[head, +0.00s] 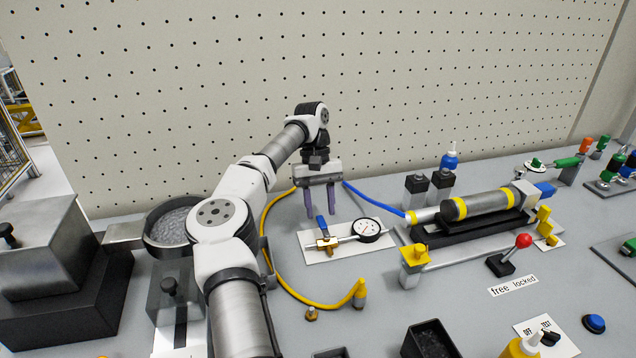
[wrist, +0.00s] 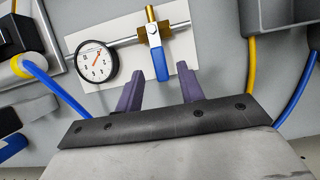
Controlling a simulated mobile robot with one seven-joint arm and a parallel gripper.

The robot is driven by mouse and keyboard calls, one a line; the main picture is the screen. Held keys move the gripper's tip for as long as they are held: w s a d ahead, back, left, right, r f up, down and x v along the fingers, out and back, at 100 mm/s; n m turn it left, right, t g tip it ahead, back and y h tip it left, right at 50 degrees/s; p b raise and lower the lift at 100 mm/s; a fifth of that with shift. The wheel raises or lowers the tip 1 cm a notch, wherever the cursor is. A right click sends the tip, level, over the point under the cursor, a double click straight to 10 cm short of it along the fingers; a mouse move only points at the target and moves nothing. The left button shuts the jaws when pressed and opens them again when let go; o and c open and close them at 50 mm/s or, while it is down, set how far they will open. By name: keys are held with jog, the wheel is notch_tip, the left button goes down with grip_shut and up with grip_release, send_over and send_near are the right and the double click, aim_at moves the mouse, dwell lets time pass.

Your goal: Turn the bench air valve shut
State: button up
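The bench air valve is a brass body (head: 327,244) with a blue lever handle (head: 322,229) on a white plate (head: 313,256). In the wrist view the blue handle (wrist: 160,63) points from the brass body (wrist: 152,28) toward my gripper, crosswise to the grey pipe. A round pressure gauge (head: 366,229) sits beside the valve on the same pipe; it also shows in the wrist view (wrist: 97,62). My gripper (head: 320,212) is above and behind the plate, pointing down. Its purple fingers (wrist: 160,82) are apart, with the handle's end ahead of the gap; I see no contact.
A yellow hose (head: 266,240) curves left of the plate, and a blue hose (head: 376,199) runs to a clamped grey cylinder (head: 482,206) at right. A red-knobbed lever (head: 522,241) stands farther right. A pegboard wall (head: 400,90) closes off the back.

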jog(key=d+p+v, duration=0.1)
jog(key=p+v, duration=0.4)
jog(key=v, duration=0.5)
jog(key=shift+w+a+r+p, duration=0.15)
jog(key=shift+a+r+p, duration=0.2)
jog(key=shift+a, duration=0.15)
jog(key=shift+f, duration=0.1)
